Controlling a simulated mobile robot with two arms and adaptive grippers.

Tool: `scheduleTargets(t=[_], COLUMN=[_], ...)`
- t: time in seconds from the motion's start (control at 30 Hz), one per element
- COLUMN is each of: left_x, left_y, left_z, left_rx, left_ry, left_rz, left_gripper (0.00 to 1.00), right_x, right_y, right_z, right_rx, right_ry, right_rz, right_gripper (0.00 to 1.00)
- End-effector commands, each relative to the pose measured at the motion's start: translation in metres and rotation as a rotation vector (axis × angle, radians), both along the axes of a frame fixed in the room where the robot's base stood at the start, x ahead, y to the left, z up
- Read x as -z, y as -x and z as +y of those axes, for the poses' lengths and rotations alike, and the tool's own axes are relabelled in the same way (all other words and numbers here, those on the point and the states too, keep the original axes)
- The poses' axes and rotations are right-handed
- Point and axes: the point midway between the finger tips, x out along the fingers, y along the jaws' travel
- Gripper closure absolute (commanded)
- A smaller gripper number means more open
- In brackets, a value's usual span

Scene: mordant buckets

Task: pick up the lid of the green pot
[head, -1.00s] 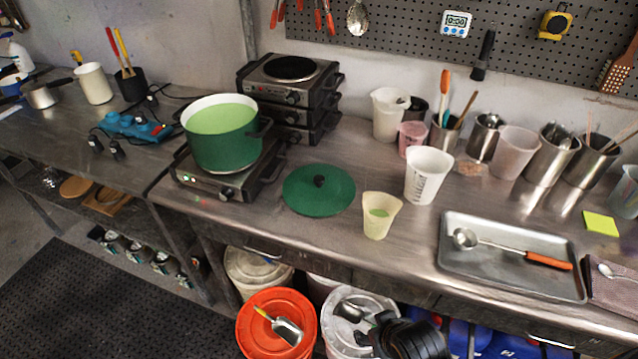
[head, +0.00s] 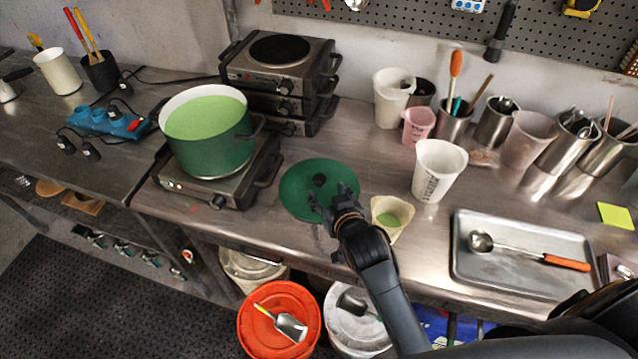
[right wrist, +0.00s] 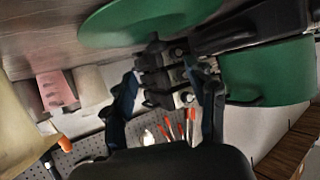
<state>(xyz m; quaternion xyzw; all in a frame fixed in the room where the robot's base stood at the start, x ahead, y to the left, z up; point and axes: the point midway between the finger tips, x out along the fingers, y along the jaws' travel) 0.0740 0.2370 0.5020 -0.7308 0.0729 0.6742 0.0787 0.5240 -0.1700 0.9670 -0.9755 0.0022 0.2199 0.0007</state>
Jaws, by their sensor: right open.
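The green lid (head: 301,186) lies flat on the steel table to the right of the green pot, with a black knob (head: 319,180) at its middle. The green pot (head: 212,150) stands uncovered on a hot plate and holds pale green liquid. My right gripper (head: 332,203) is open and empty at the front right part of the lid, its fingers reaching toward the knob. I cannot tell whether it touches the lid. The right wrist view shows the lid (right wrist: 150,22) just beyond the fingers (right wrist: 165,115), with the pot (right wrist: 265,75) beside it. My left gripper is not in view.
A small cream cup (head: 390,222) stands close to the right of my right gripper. A white measuring cup (head: 438,170) and a metal tray (head: 465,265) with a ladle lie further right. The hot plate (head: 215,192) is left of the lid. Stacked burners (head: 275,75) stand behind.

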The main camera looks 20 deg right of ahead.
Motion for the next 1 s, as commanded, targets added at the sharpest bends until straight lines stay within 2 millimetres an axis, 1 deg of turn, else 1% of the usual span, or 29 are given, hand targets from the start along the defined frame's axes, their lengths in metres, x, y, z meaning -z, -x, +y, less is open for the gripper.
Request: scheduleTargets(t=[0.03, 0.1, 0.17, 0.27, 0.4, 0.5, 0.63, 0.8, 1.0], left_x=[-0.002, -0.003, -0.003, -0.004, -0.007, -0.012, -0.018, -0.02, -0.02], left_y=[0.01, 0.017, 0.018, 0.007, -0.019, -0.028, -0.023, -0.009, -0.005], left_z=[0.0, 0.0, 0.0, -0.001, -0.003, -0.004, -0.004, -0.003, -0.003], left_rx=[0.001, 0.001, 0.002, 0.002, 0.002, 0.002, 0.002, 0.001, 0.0], left_ry=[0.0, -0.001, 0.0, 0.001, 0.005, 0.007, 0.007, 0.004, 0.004], left_rz=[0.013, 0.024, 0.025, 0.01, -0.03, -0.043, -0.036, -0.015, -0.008], left_gripper=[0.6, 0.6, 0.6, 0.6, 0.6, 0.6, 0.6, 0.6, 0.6], right_x=[0.002, 0.007, 0.011, 0.015, 0.018, 0.02, 0.027, 0.037, 0.042], right_y=[-0.009, -0.019, -0.026, -0.033, -0.038, -0.044, -0.058, -0.075, -0.082], right_z=[-0.001, -0.001, -0.001, -0.001, -0.001, -0.002, -0.004, -0.004, -0.004], right_rx=[0.001, 0.001, 0.0, 0.0, 0.0, 0.0, 0.0, 0.0, 0.0], right_ry=[0.0, 0.0, 0.001, 0.001, 0.001, 0.001, 0.001, 0.0, -0.001], right_rz=[0.0, 0.0, 0.001, 0.0, 0.001, 0.002, 0.001, 0.002, 0.002], right_gripper=[0.43, 0.43, 0.43, 0.43, 0.43, 0.43, 0.43, 0.43, 0.43])
